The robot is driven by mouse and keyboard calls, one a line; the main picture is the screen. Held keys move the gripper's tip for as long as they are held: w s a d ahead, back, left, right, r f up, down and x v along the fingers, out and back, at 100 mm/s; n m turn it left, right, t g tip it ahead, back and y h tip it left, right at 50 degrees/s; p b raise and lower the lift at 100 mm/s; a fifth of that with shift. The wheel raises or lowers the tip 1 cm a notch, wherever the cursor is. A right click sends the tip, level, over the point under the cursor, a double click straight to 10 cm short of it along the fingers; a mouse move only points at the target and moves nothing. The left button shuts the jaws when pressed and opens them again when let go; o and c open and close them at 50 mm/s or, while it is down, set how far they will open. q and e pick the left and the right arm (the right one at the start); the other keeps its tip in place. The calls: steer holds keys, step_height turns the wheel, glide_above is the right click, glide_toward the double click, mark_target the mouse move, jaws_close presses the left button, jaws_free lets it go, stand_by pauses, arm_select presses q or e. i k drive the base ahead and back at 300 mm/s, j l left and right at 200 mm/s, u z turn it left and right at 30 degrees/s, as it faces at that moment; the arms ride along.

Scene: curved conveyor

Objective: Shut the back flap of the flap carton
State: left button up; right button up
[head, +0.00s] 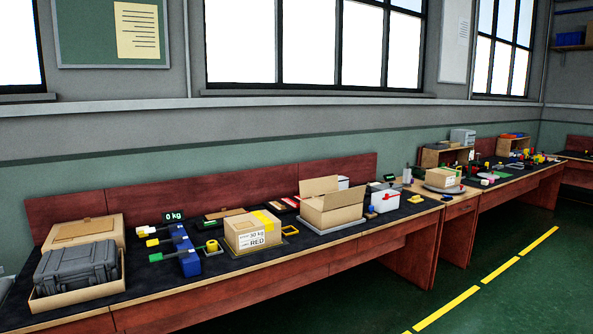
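The flap carton (336,213) is a tan cardboard box standing on a light tray or plate (312,226) on the long workbench, right of the picture's middle. A flap stands up at its back (318,186), tilted, so the top is not fully covered. The state of its other flaps is too small to tell for sure. Neither of my grippers is in view.
The workbench (215,293) runs along the wall. A carton marked 30 kg RED (253,230) stands left of the flap carton. A white box with red (384,201) stands right. A grey case (75,265) sits far left. The green floor in front is clear.

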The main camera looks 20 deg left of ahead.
mark_target(309, 188)
steer(key=i+u, duration=0.15)
steer(key=i, duration=0.35)
steer(key=i+l+u, duration=0.15)
steer(key=i, duration=0.35)
steer(key=i+l+u, duration=0.15)
steer(key=i, duration=0.3)
steer(key=i+l+u, duration=0.15)
steer(key=i+l, duration=0.15)
steer(key=i, duration=0.2)
